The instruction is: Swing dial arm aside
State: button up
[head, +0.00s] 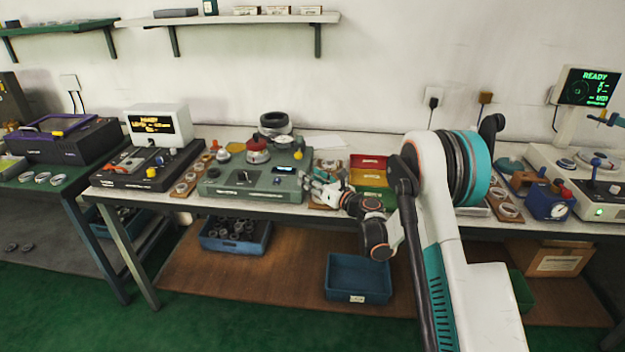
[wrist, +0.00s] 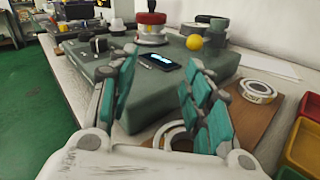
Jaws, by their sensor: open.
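A grey-green bench unit (head: 225,186) stands on the middle bench, and fills the upper middle of the wrist view (wrist: 150,105). It carries a red-topped round part (head: 257,150), a small dark display (wrist: 160,61) and a yellow ball knob (wrist: 194,42). I cannot make out for certain which part is the dial arm. My gripper (head: 307,182) is at the unit's right end, and its teal-padded fingers (wrist: 158,78) are spread apart with nothing between them. In the wrist view the unit's near corner shows between the fingers, and the yellow knob lies beyond them.
A wooden board with pale rings (wrist: 258,91) lies right of the unit. Red (head: 368,162) and yellow bins stand beyond it. A black station with an amber screen (head: 158,123) is to the left. A station with a green READY screen (head: 588,87) is at far right.

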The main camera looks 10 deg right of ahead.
jog(key=v, duration=1.2)
